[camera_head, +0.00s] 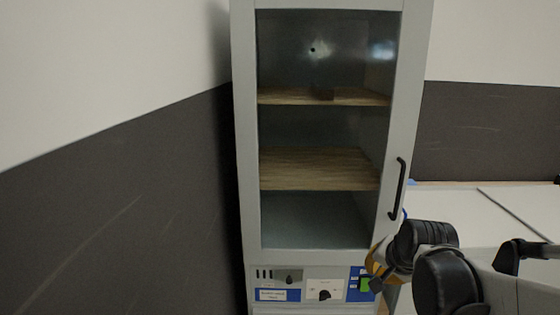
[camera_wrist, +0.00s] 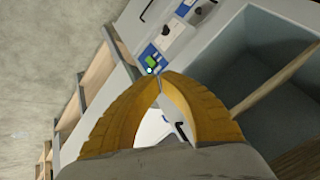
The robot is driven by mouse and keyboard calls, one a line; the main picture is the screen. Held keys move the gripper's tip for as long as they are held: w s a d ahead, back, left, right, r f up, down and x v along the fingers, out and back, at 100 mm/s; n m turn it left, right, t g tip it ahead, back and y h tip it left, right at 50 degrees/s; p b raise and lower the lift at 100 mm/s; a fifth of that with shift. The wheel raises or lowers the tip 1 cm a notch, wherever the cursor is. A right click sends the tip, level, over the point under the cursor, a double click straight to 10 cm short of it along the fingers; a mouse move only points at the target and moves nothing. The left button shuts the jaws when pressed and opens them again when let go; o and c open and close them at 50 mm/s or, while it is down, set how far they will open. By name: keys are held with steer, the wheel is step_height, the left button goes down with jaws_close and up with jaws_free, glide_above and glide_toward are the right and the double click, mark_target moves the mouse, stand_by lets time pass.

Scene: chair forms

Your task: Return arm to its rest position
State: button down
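My gripper (camera_wrist: 161,77) has yellow, ribbed fingers whose tips meet in the wrist view, with nothing seen held between them. In the head view my gripper (camera_head: 374,264) shows at the lower right, in front of the cabinet's lower right corner and partly hidden by my own arm. The fingertips appear near a green button (camera_wrist: 152,61) on a control panel in the wrist view; whether they touch it cannot be told. The green button (camera_head: 365,285) is also just below the gripper in the head view.
A tall grey cabinet (camera_head: 244,150) with a glass door stands ahead, its door appearing closed. Its black handle (camera_head: 397,190) is just above my gripper. Wooden shelves (camera_head: 315,170) show inside. A white-topped table (camera_head: 465,215) stands to the right, behind my arm.

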steer(key=s+a+n, duration=0.2)
steer(key=s+n, duration=0.2)
steer(key=s, duration=0.5)
steer(key=s+a+n, duration=0.2)
steer(key=s+n, duration=0.2)
steer(key=s, duration=0.6)
steer(key=shift+s+a+r, duration=0.15)
steer(key=shift+r, duration=0.1)
